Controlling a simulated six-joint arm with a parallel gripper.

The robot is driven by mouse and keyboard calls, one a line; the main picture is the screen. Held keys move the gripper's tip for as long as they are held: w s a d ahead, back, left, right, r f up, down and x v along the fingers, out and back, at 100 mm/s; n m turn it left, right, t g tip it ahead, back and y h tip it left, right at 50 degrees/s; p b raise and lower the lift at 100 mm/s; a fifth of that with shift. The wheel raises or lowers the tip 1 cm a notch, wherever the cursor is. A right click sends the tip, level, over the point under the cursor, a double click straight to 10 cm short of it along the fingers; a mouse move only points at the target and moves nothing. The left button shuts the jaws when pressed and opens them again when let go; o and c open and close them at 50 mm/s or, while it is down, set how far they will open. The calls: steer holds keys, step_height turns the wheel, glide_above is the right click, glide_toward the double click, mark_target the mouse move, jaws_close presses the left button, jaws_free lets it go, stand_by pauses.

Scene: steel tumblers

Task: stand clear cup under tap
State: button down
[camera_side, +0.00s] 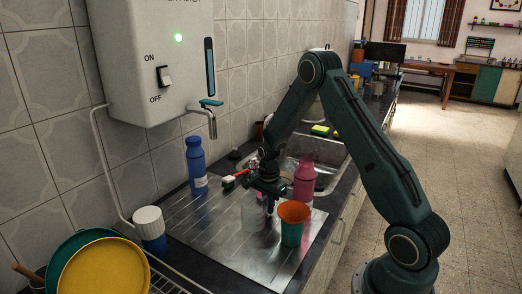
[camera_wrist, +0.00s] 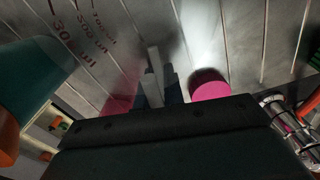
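The clear cup (camera_side: 253,214) stands upright on the steel drainboard in the side view. Red volume marks, seemingly on its see-through wall, fill the upper left of the wrist view (camera_wrist: 78,36). My gripper (camera_side: 268,194) points down at the cup's upper right side, close to it. Its fingers show dimly in the wrist view (camera_wrist: 160,82); whether they touch the cup or are closed cannot be told. The tap (camera_side: 211,124) juts from the white water filter (camera_side: 160,55) on the wall, up and left of the cup.
A teal cup with an orange cup (camera_side: 294,212) in it stands just right of the clear cup. A pink bottle (camera_side: 303,182) is behind it. A blue bottle (camera_side: 196,166) stands below the tap, near the wall. A red brush (camera_side: 233,178) lies behind. The front drainboard is free.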

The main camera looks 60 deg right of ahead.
steer(key=shift+r, duration=0.1)
stand_by(0.3)
step_height(320, 180, up, 20)
stand_by(0.8)
steer(key=shift+w, duration=0.1)
stand_by(0.4)
steer(key=n, duration=0.2)
glide_above(253, 202)
step_height(253, 202, down, 5)
steer(key=f, duration=1.3)
steer(key=shift+w+d+f, duration=0.1)
steer(key=shift+w+d, duration=0.05)
steer(key=shift+d, duration=0.15)
steer(key=w, duration=0.2)
steer(key=shift+w+f, duration=0.25)
steer(key=shift+w, duration=1.05)
steer(key=shift+w, duration=0.15)
